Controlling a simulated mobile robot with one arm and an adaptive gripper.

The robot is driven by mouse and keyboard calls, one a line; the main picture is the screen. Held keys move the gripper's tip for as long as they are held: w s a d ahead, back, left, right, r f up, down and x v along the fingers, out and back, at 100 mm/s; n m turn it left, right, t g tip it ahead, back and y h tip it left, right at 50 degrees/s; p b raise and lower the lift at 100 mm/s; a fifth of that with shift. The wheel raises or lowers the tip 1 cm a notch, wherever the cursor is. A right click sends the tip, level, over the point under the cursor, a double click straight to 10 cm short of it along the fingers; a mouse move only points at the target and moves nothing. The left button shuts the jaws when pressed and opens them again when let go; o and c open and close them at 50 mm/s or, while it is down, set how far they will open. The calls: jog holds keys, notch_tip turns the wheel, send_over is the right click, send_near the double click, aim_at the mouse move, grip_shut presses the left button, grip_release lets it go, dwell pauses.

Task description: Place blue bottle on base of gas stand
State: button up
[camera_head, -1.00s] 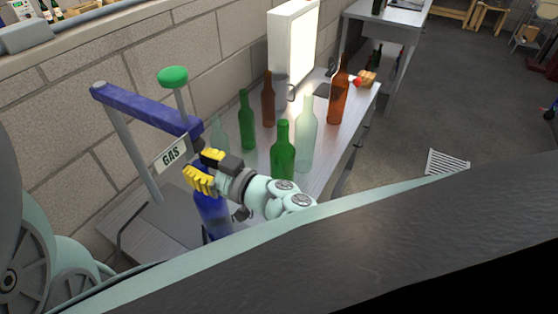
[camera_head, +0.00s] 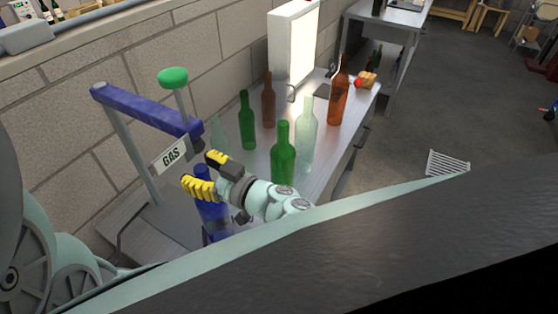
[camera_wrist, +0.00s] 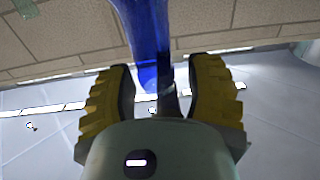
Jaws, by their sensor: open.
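The blue bottle (camera_head: 211,207) stands roughly upright at the stand's right side; its lower end is partly hidden by my body. The gas stand has a blue top beam (camera_head: 150,108), grey posts, a green knob (camera_head: 173,77) and a GAS sign (camera_head: 171,155). Its base (camera_head: 183,203) is a grey plate on the table; I cannot tell whether the bottle rests on it. My gripper (camera_head: 207,173) is open, with its yellow fingers around the bottle's upper part. In the wrist view, the blue bottle (camera_wrist: 148,40) shows between and beyond the open fingers (camera_wrist: 162,80).
A green bottle (camera_head: 283,155) and a clear bottle (camera_head: 307,135) stand just right of my gripper. Another green bottle (camera_head: 247,122) and brown bottles (camera_head: 268,102) stand further back. A lit white panel (camera_head: 294,45) stands by the brick wall (camera_head: 60,110).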

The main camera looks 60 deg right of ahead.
jog(key=shift+r, duration=0.15)
jog(key=shift+s, duration=0.3)
jog(key=s+d+b, duration=0.1)
jog(key=s+b, duration=0.3)
jog(key=s, duration=0.7)
jog(key=shift+s, duration=0.2)
jog(key=shift+d, duration=0.1)
